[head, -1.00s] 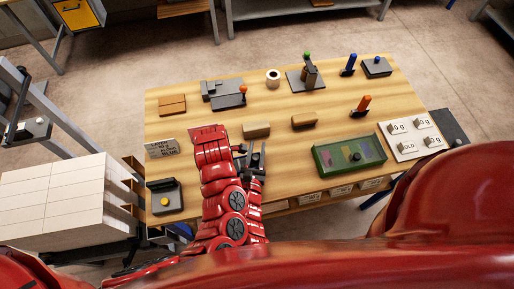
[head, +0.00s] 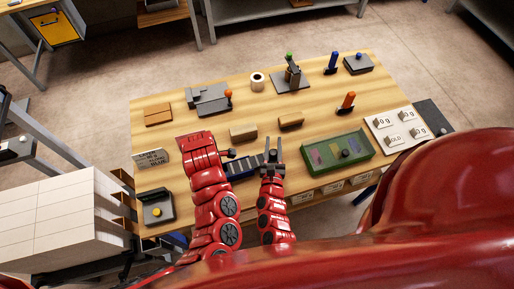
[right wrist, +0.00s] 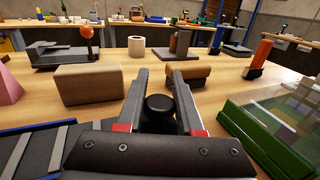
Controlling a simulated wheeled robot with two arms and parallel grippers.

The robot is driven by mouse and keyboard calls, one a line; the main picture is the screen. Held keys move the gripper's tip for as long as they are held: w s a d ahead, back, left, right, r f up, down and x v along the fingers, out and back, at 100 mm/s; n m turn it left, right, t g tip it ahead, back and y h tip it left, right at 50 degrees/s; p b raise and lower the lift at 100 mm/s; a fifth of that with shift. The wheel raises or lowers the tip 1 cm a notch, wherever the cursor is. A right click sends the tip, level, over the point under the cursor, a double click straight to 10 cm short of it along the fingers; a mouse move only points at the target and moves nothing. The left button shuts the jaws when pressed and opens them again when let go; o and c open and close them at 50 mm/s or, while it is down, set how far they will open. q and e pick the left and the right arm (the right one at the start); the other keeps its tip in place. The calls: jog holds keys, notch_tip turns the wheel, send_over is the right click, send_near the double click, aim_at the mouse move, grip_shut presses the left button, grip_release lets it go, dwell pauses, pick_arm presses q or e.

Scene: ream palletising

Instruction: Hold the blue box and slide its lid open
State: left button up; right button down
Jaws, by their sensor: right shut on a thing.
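The blue box (head: 238,172) lies near the table's front edge, between my two arms. Its dark top with grey cross strips shows, and these strips also show at lower left in the right wrist view (right wrist: 30,150). My right gripper (head: 272,157) is at the box's right end. In the right wrist view its fingers (right wrist: 161,80) are shut around a black knob (right wrist: 158,107). The lid itself is hard to make out. My left gripper (head: 230,154) is at the box's left end, mostly hidden by my left arm, so its jaws cannot be read.
Wooden blocks (head: 243,132) (head: 291,120) lie behind the blue box. A label sign (head: 151,158) and a grey device with a yellow button (head: 156,210) are at left.

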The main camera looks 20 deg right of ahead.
jog(key=shift+d, duration=0.55)
pick_arm(q)
jog(key=shift+a, duration=0.1)
pick_arm(e)
jog(key=c, duration=0.5)
grip_release()
jog(key=shift+c, duration=0.2)
jog(key=v, duration=1.2)
